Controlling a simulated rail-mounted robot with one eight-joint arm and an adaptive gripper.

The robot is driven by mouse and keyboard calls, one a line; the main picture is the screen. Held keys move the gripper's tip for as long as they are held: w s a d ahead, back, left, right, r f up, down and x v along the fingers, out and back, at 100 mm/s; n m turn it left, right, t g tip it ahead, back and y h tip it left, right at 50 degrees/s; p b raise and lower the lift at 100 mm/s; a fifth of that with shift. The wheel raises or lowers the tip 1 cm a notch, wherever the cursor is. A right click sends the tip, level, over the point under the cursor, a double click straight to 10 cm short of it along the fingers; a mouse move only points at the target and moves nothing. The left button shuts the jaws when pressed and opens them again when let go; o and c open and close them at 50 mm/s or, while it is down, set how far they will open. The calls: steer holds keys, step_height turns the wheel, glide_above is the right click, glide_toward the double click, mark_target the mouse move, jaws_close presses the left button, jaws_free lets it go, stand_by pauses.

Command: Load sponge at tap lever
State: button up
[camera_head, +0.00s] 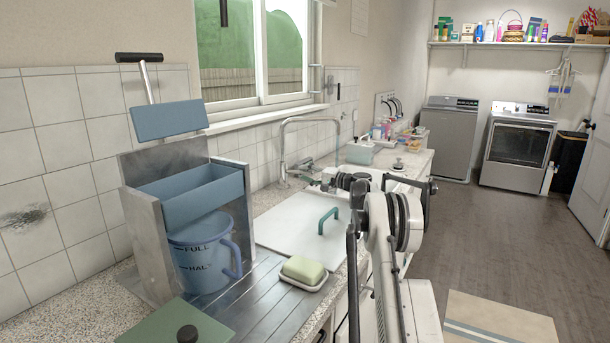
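A pale green block (302,268), which looks like a sponge or soap, rests in a white dish (304,281) on the ribbed steel drainboard. The tall curved tap (310,121) stands behind the sink. Its base and small lever (300,165) are near the wall, partly hard to make out. My gripper (322,183) is beside the tap base, well beyond the block. It is small and dark, and its fingers cannot be made out.
At left, a steel stand (150,240) holds a blue trough (205,193), with a blue jug (204,262) below. A black-handled lever (140,57) rises behind. A white board with a green handle (328,220) covers the sink. A green lid (165,328) lies in front.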

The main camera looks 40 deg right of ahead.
steer(key=v, duration=1.1)
steer(key=shift+s+d, duration=0.1)
steer(key=shift+s, duration=0.25)
